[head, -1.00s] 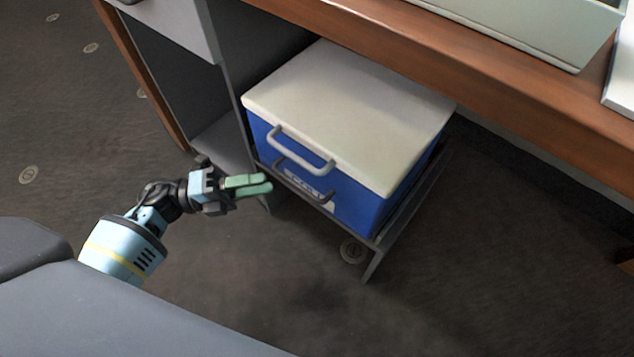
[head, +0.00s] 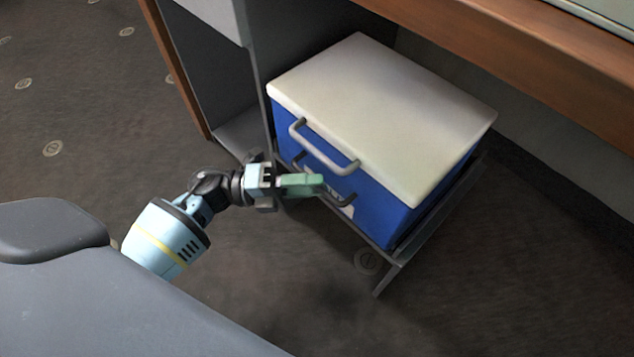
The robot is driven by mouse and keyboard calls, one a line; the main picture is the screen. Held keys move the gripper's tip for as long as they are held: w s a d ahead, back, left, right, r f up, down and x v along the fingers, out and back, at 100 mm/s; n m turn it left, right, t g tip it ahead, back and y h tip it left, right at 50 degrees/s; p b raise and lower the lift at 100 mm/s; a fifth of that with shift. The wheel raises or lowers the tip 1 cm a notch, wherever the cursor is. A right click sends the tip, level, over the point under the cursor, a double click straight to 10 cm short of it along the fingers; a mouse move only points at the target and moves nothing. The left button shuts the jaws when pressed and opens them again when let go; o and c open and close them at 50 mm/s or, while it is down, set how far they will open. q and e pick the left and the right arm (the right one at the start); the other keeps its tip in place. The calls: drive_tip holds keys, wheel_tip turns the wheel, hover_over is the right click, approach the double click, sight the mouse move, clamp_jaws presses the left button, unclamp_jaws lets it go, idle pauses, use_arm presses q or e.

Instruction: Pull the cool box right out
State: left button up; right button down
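The cool box (head: 385,110) has a white lid and blue sides. It stands on a dark grey pull-out tray (head: 436,222) below the desk. A light grey bar handle (head: 322,147) shows across its front near the lid. A darker bar handle (head: 343,198) sits lower, partly hidden by my fingers. My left gripper (head: 304,184), with green fingers, is at the front of the box, its tips at the lower handle in the picture. The fingers overlap, so I cannot tell whether they are apart or touch the bar. My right gripper is out of view.
A grey cabinet side panel (head: 257,75) stands close to the left of the box. The wooden desk edge (head: 520,60) runs above and behind it. The dark carpet (head: 480,310) in front and to the right is clear.

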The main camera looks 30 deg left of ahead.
use_arm(q)
drive_tip(key=shift+w+d+r, duration=0.1)
drive_tip(key=shift+w+d, duration=0.15)
drive_tip(key=shift+d, duration=0.4)
clamp_jaws()
